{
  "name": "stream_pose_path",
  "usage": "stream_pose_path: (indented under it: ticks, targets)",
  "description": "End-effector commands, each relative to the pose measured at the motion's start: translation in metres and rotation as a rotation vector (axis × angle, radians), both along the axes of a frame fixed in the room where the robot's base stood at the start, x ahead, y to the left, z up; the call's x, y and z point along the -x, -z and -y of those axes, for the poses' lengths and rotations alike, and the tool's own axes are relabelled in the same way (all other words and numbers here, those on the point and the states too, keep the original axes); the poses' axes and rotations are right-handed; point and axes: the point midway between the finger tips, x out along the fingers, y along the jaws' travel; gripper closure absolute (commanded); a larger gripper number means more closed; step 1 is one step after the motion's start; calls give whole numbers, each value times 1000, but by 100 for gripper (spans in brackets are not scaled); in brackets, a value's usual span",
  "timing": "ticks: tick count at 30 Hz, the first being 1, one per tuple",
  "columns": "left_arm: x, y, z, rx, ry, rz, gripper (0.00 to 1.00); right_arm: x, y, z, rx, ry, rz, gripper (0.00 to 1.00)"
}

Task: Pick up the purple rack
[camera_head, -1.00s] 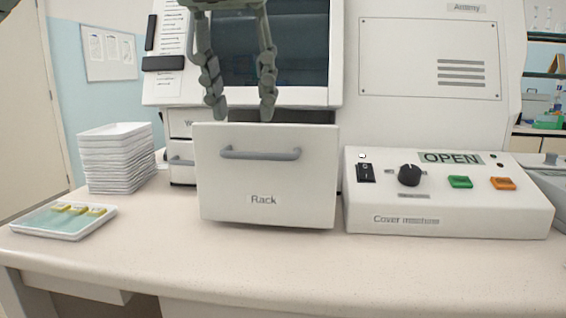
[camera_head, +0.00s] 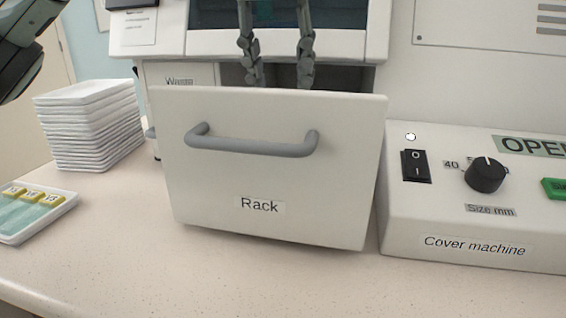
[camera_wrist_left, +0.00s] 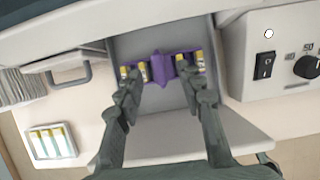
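The purple rack (camera_wrist_left: 162,68) lies inside the open drawer (camera_wrist_left: 135,45) in the left wrist view. It has a raised middle, with yellow-and-white labelled slides on both sides. In the head view the drawer front (camera_head: 320,200), labelled "Rack", hides the rack. My left gripper (camera_head: 279,80) points down behind the drawer front's top edge. In the left wrist view the left gripper (camera_wrist_left: 160,88) is open, its fingers apart on either side of the rack's middle. I cannot tell whether they touch the rack.
A stack of white trays (camera_head: 90,125) stands at the left, with a tray of yellow-labelled slides (camera_head: 68,205) in front. The cover machine (camera_head: 400,225) stands close at the drawer's right. The counter in front (camera_head: 200,275) is clear.

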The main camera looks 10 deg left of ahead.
Motion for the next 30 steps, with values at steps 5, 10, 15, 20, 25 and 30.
stream_pose_path:
  ticks: [5,10,15,20,25,30]
  targets:
    - [-8,18,-1,0,-1,0,62,-4,-4,-1,-2,-2,11,60]
    - [-8,20,0,1,-1,1,62,-7,-3,-1,-1,-1,17,60]
    - [-8,20,0,1,-1,0,73,-11,-4,0,-1,-2,21,60]
    - [-8,20,0,1,-1,0,93,-12,-4,0,-1,-2,22,60]
    - [-8,20,0,1,-1,0,100,-11,-4,0,-1,-2,20,60]
    - [-8,20,0,1,-1,0,100,-9,-3,0,0,-1,17,60]
